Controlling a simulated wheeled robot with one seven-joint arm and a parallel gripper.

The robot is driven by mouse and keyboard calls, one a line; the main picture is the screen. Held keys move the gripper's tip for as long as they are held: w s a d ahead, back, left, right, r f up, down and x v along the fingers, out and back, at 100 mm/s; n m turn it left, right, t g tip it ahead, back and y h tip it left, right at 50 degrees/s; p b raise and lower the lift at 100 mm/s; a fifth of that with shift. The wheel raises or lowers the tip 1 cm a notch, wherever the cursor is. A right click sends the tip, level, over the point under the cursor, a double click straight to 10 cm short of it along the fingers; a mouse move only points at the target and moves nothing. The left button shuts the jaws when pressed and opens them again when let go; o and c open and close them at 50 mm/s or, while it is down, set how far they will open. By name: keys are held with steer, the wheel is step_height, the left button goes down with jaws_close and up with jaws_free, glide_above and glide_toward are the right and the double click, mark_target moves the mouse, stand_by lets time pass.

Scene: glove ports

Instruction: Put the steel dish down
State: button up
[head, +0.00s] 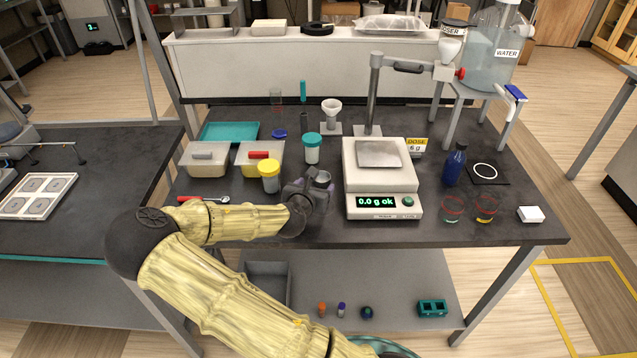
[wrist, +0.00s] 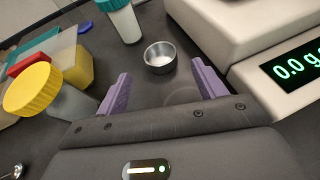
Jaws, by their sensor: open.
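The steel dish (wrist: 160,58) is a small round metal cup. It stands upright on the dark bench in the wrist view, just beyond my fingertips and between their lines. Something pale shows inside it; I cannot tell what. In the head view the dish (head: 322,176) shows at the end of my arm, partly hidden by the gripper. My gripper (wrist: 161,72) is open, its two purple fingers apart with a gap to the dish. In the head view my gripper (head: 312,188) is low over the bench, left of the scale.
The scale (head: 381,180), reading "0.0 g ok", stands close on the right. A teal-lidded jar (head: 312,150) is behind the dish, and a yellow-lidded jar (head: 269,178) is to the left. A blue bottle (head: 454,166) and two glass beakers stand right of the scale.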

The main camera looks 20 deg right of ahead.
steer(key=v, duration=0.5)
steer(key=shift+s+a+r, duration=0.1)
steer(key=shift+s+a, duration=0.15)
steer(key=shift+s, duration=0.05)
